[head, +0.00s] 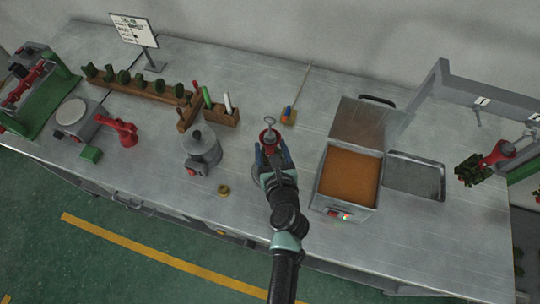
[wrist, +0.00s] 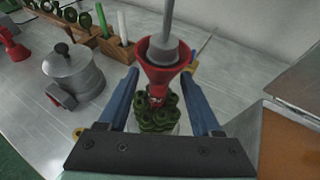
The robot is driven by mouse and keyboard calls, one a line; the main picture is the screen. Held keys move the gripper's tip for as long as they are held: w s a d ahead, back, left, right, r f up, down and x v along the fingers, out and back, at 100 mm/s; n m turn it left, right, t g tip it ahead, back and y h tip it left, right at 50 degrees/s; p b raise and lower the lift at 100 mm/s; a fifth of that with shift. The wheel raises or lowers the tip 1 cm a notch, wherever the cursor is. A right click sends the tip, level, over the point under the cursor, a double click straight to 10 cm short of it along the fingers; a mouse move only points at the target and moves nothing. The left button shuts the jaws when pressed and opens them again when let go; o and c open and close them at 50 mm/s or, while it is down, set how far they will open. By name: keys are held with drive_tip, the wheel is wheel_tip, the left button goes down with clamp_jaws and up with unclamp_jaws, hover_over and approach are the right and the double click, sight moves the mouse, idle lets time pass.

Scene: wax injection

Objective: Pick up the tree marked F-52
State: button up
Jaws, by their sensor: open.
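A tree (wrist: 164,72) with a red funnel-shaped top, a grey metal rod rising from it and dark green ring-like pieces below stands between the fingers of my gripper (wrist: 161,78). A small pale mark shows on its red stem, too small to read. In the head view its red top and metal hook (head: 269,134) show just beyond my gripper (head: 271,156). My gripper's blue fingers are open, one on each side of the tree, with a gap visible at the funnel. The lower part of the tree is partly hidden by the gripper body.
A grey pot (head: 202,150) stands left of my gripper. An orange-filled vat (head: 348,178) and a metal tray (head: 414,175) are on the right. Another red-and-green tree (head: 492,160) hangs at the rack (head: 490,92). A wooden rack (head: 135,87) and sign (head: 134,30) stand back left.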

drive_tip(key=shift+w+a+f, duration=0.1)
drive_tip(key=shift+w+f, duration=0.15)
drive_tip(key=shift+w, duration=0.4)
clamp_jaws()
idle(1.0)
